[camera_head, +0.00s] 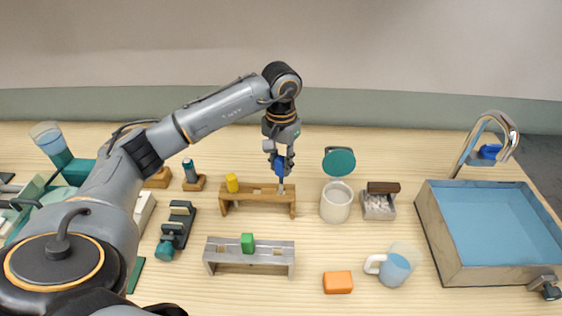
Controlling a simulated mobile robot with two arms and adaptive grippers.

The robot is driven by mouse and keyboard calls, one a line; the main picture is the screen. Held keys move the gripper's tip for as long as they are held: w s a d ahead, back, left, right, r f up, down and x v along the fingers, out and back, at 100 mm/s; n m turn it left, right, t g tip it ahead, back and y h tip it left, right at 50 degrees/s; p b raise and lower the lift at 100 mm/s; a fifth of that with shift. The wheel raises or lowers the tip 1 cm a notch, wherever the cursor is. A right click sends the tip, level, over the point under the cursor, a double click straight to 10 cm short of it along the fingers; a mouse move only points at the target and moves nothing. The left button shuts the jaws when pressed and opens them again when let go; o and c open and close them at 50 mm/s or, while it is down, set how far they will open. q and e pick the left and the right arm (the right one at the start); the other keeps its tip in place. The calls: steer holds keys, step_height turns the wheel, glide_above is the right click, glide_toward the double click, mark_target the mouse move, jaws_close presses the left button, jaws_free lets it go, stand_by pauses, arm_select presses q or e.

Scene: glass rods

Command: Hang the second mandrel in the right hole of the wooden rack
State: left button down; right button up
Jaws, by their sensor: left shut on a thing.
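The wooden rack (256,196) stands near the middle of the table. A yellow-topped piece (232,183) sits at its left part. My left gripper (280,158) points down above the right end of the rack. It is shut on a mandrel with a blue handle (280,168). A thin pale shaft shows below the handle, over or at the rack's right hole; I cannot tell how far it reaches in. The hole itself is mostly hidden. My right gripper is not in view.
A grey metal rack (222,251) with a green-topped piece (248,243) stands in front. A cream cup (336,203), a teal disc (339,161) and a small tray (378,208) are to the right. An orange block (338,282), a mug (395,267) and a sink (440,235) lie farther right.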

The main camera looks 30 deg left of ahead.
mark_target(281, 172)
arm_select(q)
steer(key=shift+f+b, duration=1.3)
steer(key=shift+f, duration=0.35)
steer(key=shift+f+b, duration=1.45)
steer(key=shift+f, duration=0.25)
steer(key=c, duration=1)
jaws_free()
steer(key=shift+c, duration=0.2)
steer(key=shift+r, duration=0.1)
step_height(281, 172, up, 12)
steer(key=shift+f, duration=0.1)
